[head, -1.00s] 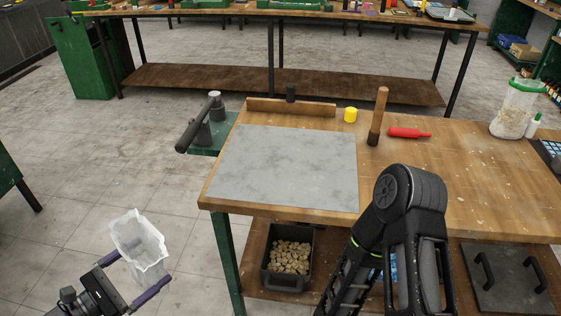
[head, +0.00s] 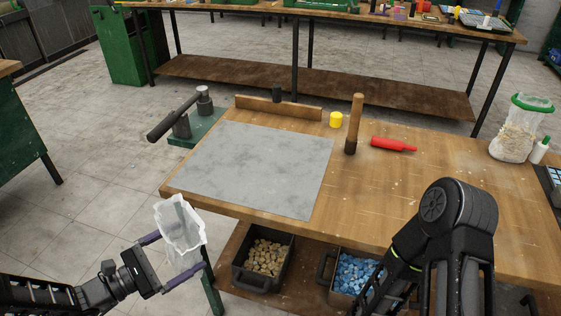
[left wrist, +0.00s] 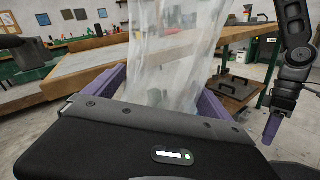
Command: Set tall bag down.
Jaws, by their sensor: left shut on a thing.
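A tall translucent white bag (head: 180,228) hangs upright with its crumpled top open, beside the near left edge of the workbench (head: 420,205). My left gripper (head: 182,250) is shut on it, with a purple finger on either side. The bag stands clear of the bench top, over the floor side. In the left wrist view the bag (left wrist: 172,60) rises between the fingers, and its contents cannot be made out. In that view a purple finger (left wrist: 272,125) of my right gripper shows at the right; its opening cannot be told.
A grey sheet (head: 250,168) lies bare on the bench's left part. A filled bag (head: 515,135) stands far right. Bins of tan (head: 265,257) and blue pieces (head: 355,272) sit below.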

